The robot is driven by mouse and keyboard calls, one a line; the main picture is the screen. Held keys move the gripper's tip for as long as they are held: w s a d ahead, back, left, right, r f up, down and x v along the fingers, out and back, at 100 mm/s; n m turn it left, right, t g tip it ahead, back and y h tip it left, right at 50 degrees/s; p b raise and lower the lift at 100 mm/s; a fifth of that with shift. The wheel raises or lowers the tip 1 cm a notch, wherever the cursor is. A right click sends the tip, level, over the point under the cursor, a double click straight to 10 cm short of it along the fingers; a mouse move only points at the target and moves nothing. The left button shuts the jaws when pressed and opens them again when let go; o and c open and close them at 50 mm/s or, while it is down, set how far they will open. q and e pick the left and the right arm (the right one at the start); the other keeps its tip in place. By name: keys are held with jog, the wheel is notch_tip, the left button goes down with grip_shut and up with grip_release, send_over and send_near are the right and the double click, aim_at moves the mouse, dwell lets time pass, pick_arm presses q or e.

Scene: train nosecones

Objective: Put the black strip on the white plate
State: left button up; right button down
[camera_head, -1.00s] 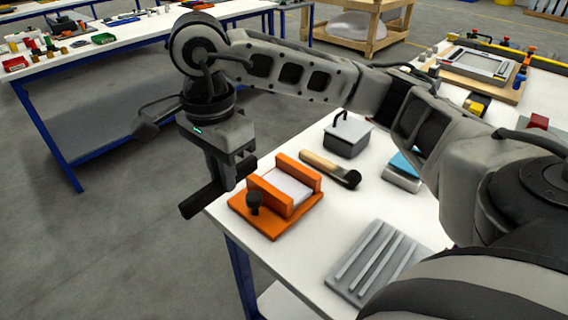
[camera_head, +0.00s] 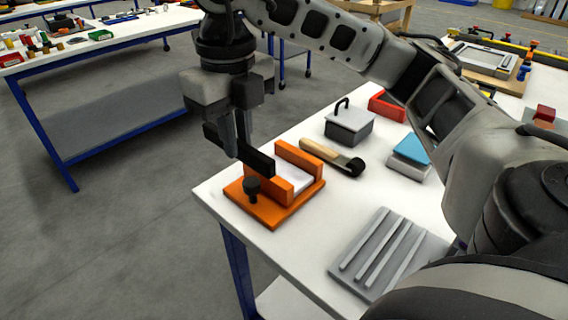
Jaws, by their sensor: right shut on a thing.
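My right gripper (camera_head: 237,146) is shut on the black strip (camera_head: 257,161) and holds it above the table's left end, at the back left side of the orange fixture (camera_head: 266,211). The strip slants from upper left to lower right, and its right end overlaps the fixture's front orange block in the picture. I cannot tell whether it touches. The white plate (camera_head: 296,179) lies between the fixture's two orange blocks and is partly hidden by the front one. My left gripper is not in view.
A black knob (camera_head: 252,188) stands on the fixture. A wooden-handled tool (camera_head: 328,157), a grey lidded box (camera_head: 349,126), a blue-topped block (camera_head: 411,150) and a grey grooved plate (camera_head: 387,256) lie on the white table (camera_head: 302,256). Bare table separates the fixture from the grooved plate.

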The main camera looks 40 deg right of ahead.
jog(key=w+d+f, duration=0.1)
jog(key=d+f, duration=0.2)
jog(key=d, duration=0.4)
send_over(285, 174)
jog(key=f, duration=0.3)
jog(key=a+f, duration=0.1)
jog(key=shift+s+f+p, duration=0.15)
jog(key=shift+f+p, duration=0.25)
jog(key=f, duration=0.2)
jog(key=d+f, duration=0.1)
jog(key=f, duration=0.1)
jog(key=shift+d+p, duration=0.1)
jog(key=shift+p, duration=0.2)
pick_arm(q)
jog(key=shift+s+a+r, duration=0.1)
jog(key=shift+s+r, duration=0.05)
pick_arm(e)
jog(key=shift+f, duration=0.2)
jog(key=shift+f, duration=0.1)
jog(key=shift+f, duration=0.15)
jog(key=c, duration=1.4)
grip_release()
